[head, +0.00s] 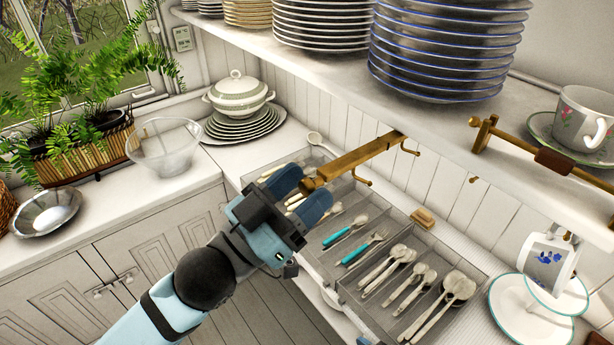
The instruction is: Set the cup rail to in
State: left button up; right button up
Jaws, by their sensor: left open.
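The cup rail (362,157) is a brass-coloured bar with small hooks. It sticks out from under the shelf toward the lower left, so it stands drawn out. Its knobbed front end (308,185) shows beside the fingers of my left gripper (303,193). The gripper is open, with one blue finger on each side of the rail's end in the picture. I cannot tell whether either finger touches it. No cups hang on the visible hooks of this rail. My right gripper is not in view.
The shelf (340,75) with plate stacks runs above the rail. Below lies a cutlery tray (345,290) with several spoons. A second brass bar (510,140) and a hanging cup (548,262) are at right. A glass bowl (163,147) and tureen (238,92) stand left.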

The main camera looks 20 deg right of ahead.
aim_at(378, 149)
pick_arm(q)
jog(key=shift+w+d+r, duration=0.15)
jog(key=shift+d+r, duration=0.05)
jog(key=shift+d, duration=0.2)
grip_shut()
jog(key=w+d, duration=0.1)
jog(key=d, duration=0.3)
jog(key=w+d, duration=0.2)
jog(key=d, duration=0.2)
jog(key=w+d, duration=0.1)
jog(key=d, duration=0.4)
jog(key=shift+w, duration=0.35)
grip_release()
